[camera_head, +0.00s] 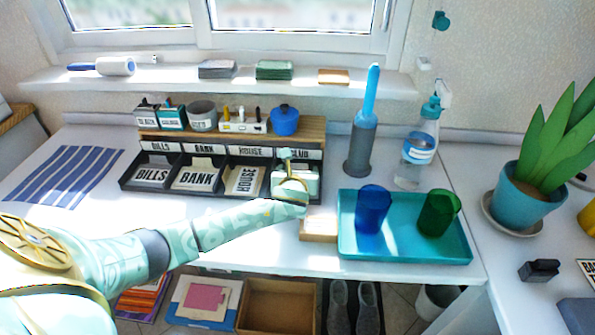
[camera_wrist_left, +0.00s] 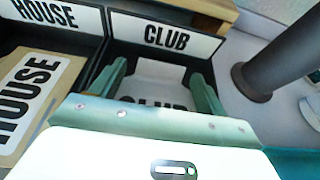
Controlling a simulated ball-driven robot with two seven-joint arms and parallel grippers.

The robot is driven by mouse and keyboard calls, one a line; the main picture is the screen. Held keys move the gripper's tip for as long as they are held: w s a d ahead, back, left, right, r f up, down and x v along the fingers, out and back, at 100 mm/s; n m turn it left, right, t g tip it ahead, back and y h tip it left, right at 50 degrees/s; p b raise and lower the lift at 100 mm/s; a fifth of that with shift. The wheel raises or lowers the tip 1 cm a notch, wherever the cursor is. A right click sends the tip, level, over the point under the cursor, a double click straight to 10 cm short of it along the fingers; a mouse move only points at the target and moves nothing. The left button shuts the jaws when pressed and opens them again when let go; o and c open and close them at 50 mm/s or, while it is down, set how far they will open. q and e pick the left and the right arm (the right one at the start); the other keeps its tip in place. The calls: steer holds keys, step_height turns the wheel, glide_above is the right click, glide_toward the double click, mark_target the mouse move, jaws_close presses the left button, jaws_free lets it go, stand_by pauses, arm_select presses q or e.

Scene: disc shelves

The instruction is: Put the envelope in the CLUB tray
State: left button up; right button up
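The CLUB tray is the rightmost compartment of the black sorter, with its CLUB label (camera_wrist_left: 166,38) on the back edge. A white envelope (camera_wrist_left: 158,82) printed CLUB appears to lie inside that compartment, its lower part hidden by my gripper's body. My left gripper (camera_wrist_left: 160,82) is over the compartment with its two green fingers spread apart, one on each side of the envelope. The fingers do not visibly close on it. In the head view the left gripper (camera_head: 292,182) covers most of the CLUB tray. My right gripper is not in view.
The neighbouring compartments hold envelopes marked BILLS (camera_head: 152,175), BANK (camera_head: 197,178) and HOUSE (camera_head: 244,182). To the right, a teal tray (camera_head: 405,252) carries a blue cup (camera_head: 372,208) and a green cup (camera_head: 437,212). A grey cylinder (camera_head: 361,148) stands behind it.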

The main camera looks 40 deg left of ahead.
arm_select(q)
steer(key=shift+r, duration=0.1)
steer(key=shift+s+d+r+p, duration=0.15)
steer(key=shift+s+r+p, duration=0.1)
steer(key=shift+p, duration=0.05)
steer(key=p+v, duration=0.5)
steer(key=v, duration=0.5)
steer(key=shift+s+r, duration=0.15)
steer(key=shift+s+d+p, duration=0.3)
steer(key=shift+s+d, duration=0.05)
steer(key=shift+s, duration=0.15)
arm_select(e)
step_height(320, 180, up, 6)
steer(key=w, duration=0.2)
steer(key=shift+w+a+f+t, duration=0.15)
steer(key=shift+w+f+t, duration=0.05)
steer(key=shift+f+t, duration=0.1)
